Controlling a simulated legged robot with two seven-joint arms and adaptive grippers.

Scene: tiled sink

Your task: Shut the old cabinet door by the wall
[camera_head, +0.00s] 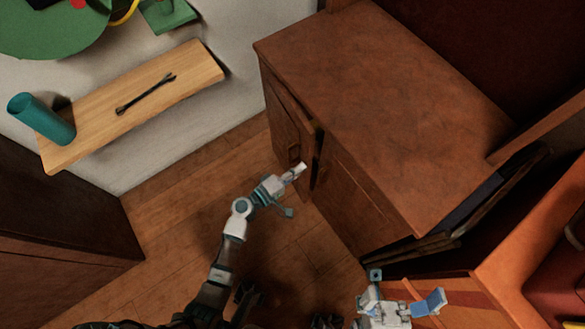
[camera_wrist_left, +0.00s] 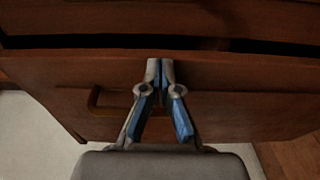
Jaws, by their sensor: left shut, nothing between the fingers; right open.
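The old brown wooden cabinet (camera_head: 375,100) stands against the wall. Its door (camera_head: 288,120) is a little ajar, with a dark gap along its edge. In the left wrist view the door (camera_wrist_left: 240,105) fills the middle, with a dark gap above it and a handle (camera_wrist_left: 98,103) left of my fingers. My left gripper (camera_head: 300,169) is shut and empty, its tips at the door's outer face; it also shows in the left wrist view (camera_wrist_left: 160,64). I cannot tell whether they touch. My right gripper (camera_head: 405,304) is open and empty, low and away from the door.
A wooden wall shelf (camera_head: 140,98) holds a teal cylinder (camera_head: 42,120) and a dark wrench-like tool (camera_head: 146,94). Dark furniture (camera_head: 60,220) stands at the lower left. Flat panels (camera_head: 440,245) lean by the cabinet's right side. The wooden floor (camera_head: 175,165) left of the cabinet is clear.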

